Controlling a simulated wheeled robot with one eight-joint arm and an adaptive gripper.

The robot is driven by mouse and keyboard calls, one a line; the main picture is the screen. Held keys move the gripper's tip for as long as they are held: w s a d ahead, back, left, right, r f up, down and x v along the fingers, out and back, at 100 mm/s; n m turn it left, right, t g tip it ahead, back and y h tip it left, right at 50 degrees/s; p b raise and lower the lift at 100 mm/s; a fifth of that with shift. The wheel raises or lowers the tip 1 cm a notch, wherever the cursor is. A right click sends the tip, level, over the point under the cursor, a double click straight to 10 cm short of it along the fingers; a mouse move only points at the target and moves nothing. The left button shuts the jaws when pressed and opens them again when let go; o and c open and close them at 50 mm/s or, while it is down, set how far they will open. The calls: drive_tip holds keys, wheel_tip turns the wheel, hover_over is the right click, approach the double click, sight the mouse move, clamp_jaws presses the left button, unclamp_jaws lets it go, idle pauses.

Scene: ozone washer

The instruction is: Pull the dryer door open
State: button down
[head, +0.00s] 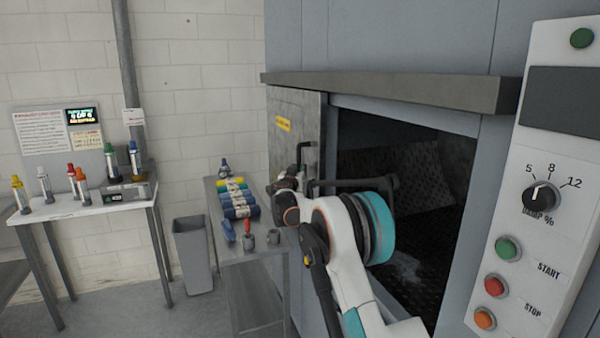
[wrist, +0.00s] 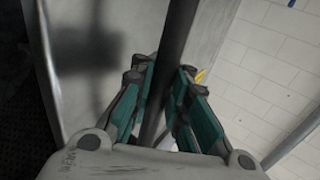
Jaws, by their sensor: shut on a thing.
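The dryer door (head: 292,112) is a grey metal panel with a yellow label, at the left of the dryer opening (head: 410,185) under a dark rail. Most of the opening is uncovered and shows a dark interior. The black door handle (head: 306,147) stands out from the panel. My gripper (head: 298,174) is at this handle, partly hidden by my arm. In the wrist view, the handle (wrist: 178,45) is a dark bar running between the teal fingers of my gripper (wrist: 165,88), which are shut around it. The door's surface (wrist: 95,50) lies behind them.
A control panel (head: 545,130) with a dial and buttons stands at the right. A small table (head: 262,248) with coloured rolls and small tools is at the left of the dryer. A grey bin (head: 193,255) and a white table (head: 75,211) with several bottles stand further left.

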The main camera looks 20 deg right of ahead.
drive_tip(key=shift+w+a, duration=0.4)
drive_tip(key=shift+w, duration=0.1)
drive_tip(key=c, duration=1.6)
unclamp_jaws()
drive_tip(key=shift+a, duration=0.1)
drive_tip(key=shift+c, duration=0.2)
drive_tip(key=shift+o, duration=0.5)
drive_tip(key=shift+a, duration=0.15)
drive_tip(key=shift+d, duration=0.25)
drive_tip(key=v, duration=1.2)
drive_tip(key=shift+s+d, duration=0.1)
